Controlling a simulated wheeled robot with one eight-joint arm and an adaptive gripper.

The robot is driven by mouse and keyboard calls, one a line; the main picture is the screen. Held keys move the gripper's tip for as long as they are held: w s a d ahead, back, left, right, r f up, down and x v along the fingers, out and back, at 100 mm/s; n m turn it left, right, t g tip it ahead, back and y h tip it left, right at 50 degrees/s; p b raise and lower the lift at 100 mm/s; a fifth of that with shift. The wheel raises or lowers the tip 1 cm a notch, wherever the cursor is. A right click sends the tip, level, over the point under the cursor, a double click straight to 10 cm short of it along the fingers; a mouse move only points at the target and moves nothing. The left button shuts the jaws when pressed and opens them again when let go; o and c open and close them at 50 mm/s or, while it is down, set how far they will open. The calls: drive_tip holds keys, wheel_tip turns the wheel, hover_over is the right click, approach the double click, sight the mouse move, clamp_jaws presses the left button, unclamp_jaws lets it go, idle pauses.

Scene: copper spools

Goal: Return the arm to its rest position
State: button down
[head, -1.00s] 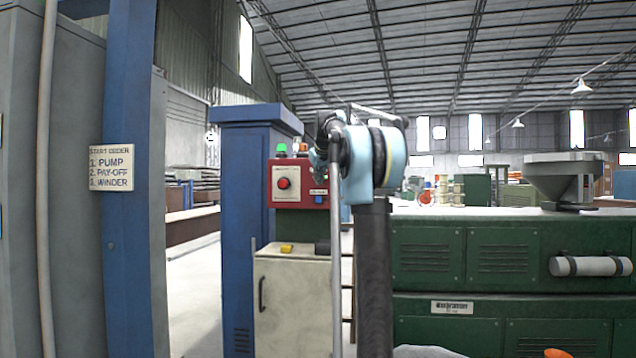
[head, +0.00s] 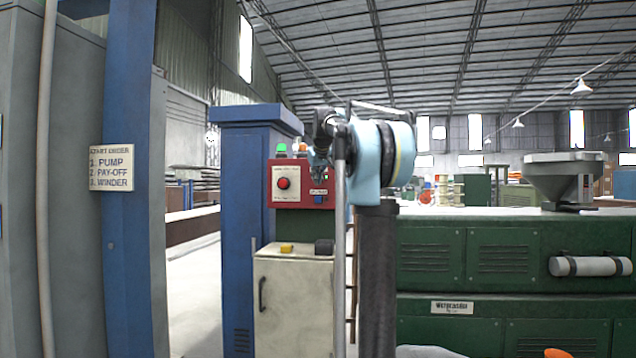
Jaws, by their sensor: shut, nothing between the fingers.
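My arm stands upright right of the picture's middle, with a pale blue joint at its top. My gripper (head: 319,172) is a small dark shape left of that joint, hanging in front of the red control box. It is shut and I see nothing held in it. The arm's links partly hide the gripper's upper part.
The red control box (head: 284,197) has a red button and green and orange lamps. A cream cabinet (head: 292,305) stands below. A blue column (head: 243,190) is to its left, a green machine (head: 500,262) with a grey hopper (head: 562,178) to the right. A start-order sign (head: 110,168) hangs at left.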

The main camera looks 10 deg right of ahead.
idle(0.3)
drive_tip(key=s+f+m+g, duration=0.3)
drive_tip(key=s+f+g, duration=0.4)
drive_tip(key=s+f, duration=4.5)
drive_tip(key=shift+s+m, duration=0.3)
drive_tip(key=shift+s, duration=0.8)
